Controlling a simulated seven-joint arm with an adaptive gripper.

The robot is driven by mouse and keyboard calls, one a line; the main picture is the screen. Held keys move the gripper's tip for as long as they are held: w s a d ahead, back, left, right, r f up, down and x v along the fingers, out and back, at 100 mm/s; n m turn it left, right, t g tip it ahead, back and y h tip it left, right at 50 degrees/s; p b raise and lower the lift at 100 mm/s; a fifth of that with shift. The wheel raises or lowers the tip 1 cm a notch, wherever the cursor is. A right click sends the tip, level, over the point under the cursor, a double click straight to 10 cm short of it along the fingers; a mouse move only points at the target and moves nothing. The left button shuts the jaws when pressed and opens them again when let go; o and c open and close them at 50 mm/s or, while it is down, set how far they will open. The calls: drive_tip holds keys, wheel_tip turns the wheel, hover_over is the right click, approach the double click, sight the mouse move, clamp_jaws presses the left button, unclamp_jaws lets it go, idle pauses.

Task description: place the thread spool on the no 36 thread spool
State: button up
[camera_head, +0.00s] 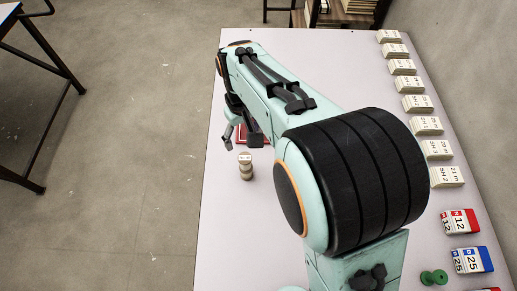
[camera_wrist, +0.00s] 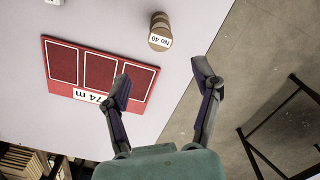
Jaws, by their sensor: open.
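A beige-brown thread spool (camera_head: 246,166) stands near the table's left edge in the head view; it may be two stacked pieces. In the wrist view a similar brown spool (camera_wrist: 159,24) carries a white label reading "No 40". My gripper (camera_head: 241,140) is open, near the spool and just beyond it in the head view. In the wrist view the open gripper (camera_wrist: 163,74) has nothing between its fingers, and the spool lies past the fingertips. A dark green spool (camera_head: 434,277) lies at the lower right. No "36" label is readable.
A red three-panel tray (camera_wrist: 101,68), labelled "74 m", lies beside my left finger in the wrist view. Several white card stacks (camera_head: 406,84) line the table's right edge. Red (camera_head: 460,221) and blue (camera_head: 472,260) number blocks stand at lower right. The pale table (camera_head: 220,235) is clear at front left.

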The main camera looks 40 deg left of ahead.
drive_tip(key=w+d+r+m, duration=0.3)
drive_tip(key=d+r, duration=0.1)
drive_tip(key=d, duration=0.6)
drive_tip(key=w+d+r+m, duration=0.2)
drive_tip(key=d+r+m, duration=0.15)
drive_tip(key=d, duration=0.65)
drive_tip(key=s+d+m, duration=0.4)
drive_tip(key=s+d, duration=0.1)
drive_tip(key=d, duration=0.2)
drive_tip(key=s+d+f+m, duration=0.1)
drive_tip(key=s+d+m, duration=0.3)
drive_tip(key=d, duration=0.4)
drive_tip(key=shift+s+y, duration=0.4)
drive_tip(key=shift+s, duration=0.5)
